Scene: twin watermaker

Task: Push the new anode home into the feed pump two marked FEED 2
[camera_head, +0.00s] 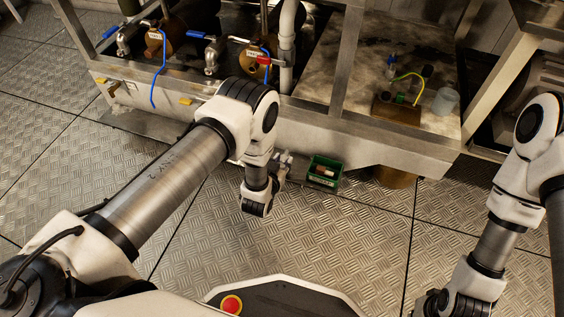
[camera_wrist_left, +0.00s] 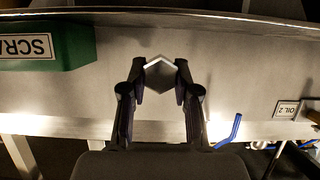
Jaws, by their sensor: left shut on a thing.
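My left gripper (camera_head: 284,162) is low in front of the skid, just left of the green bin. In the left wrist view the gripper (camera_wrist_left: 160,78) is shut on a pale metal hexagonal piece (camera_wrist_left: 160,75), seen end-on, which looks like the new anode. In the head view the piece is too small to make out. Two bronze pumps stand on the skid at upper left, one at left (camera_head: 158,45) and one to its right (camera_head: 238,62), partly behind my left arm. Their labels are too small to read. My right gripper (camera_head: 436,303) is at the bottom right, its fingers unclear.
The green bin (camera_head: 323,172) hangs at the skid's front; its label (camera_wrist_left: 26,47) reads SCRA, cut off. An OIL 2 plate (camera_wrist_left: 286,110) shows in the wrist view. Blue-handled valves, a white pipe (camera_head: 289,40) and frame posts crowd the pumps. The floor in front is clear.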

